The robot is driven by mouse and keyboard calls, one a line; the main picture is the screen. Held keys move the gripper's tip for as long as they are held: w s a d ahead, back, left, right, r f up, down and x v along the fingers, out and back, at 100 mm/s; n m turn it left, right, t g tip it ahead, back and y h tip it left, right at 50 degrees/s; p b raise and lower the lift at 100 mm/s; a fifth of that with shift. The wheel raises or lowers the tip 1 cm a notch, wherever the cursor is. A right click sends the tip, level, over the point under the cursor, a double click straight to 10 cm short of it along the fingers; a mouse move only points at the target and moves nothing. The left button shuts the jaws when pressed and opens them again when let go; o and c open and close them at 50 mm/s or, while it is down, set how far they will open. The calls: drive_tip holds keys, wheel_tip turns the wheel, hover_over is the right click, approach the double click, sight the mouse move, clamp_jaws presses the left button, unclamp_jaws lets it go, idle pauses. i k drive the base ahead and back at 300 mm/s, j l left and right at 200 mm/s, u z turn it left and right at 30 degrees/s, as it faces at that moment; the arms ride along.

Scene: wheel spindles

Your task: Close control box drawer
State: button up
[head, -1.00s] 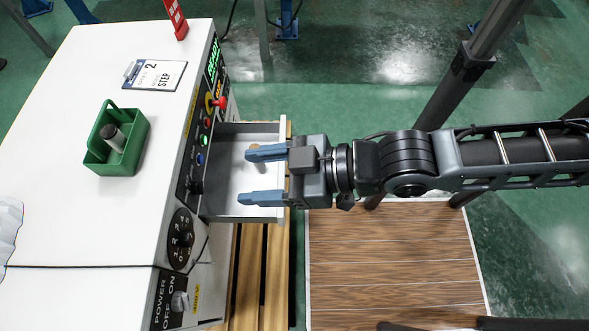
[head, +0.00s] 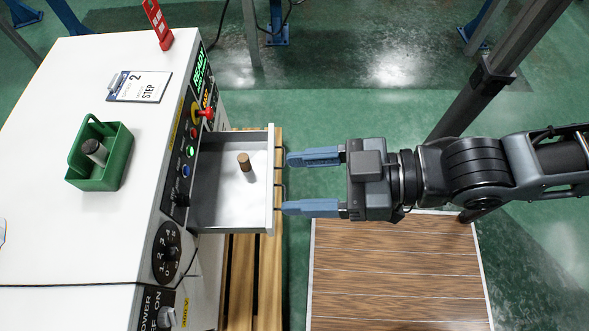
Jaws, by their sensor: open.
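The control box drawer (head: 220,208) is pulled out to the right from the face of the white control box (head: 110,220). A short brown cylinder (head: 245,163) stands inside it. The drawer's front panel (head: 270,180) carries a dark handle (head: 283,173) on its outer side. My gripper (head: 287,183) is open, with two blue fingers pointing left toward the front panel. The fingertips are close to the handle, near its two ends. I cannot tell whether they touch it. Nothing is between the fingers except part of the handle area.
A green caddy (head: 100,157) with a grey cylinder, a step card (head: 140,87) and a red tag (head: 158,25) are on the box top. Buttons and a dial (head: 166,253) line the face. A wooden pallet (head: 240,290) lies below. A dark post (head: 480,80) stands at right.

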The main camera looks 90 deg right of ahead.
sight(225, 199)
drive_tip(key=k+j+z, duration=0.2)
drive_tip(key=k+z, duration=0.2)
drive_tip(key=k+j+z, duration=0.1)
drive_tip(key=k+z, duration=0.35)
drive_tip(key=i+l, duration=0.1)
drive_tip(key=l, duration=0.2)
drive_tip(key=l+z, duration=0.1)
drive_tip(key=l, duration=0.25)
drive_tip(key=i, duration=0.05)
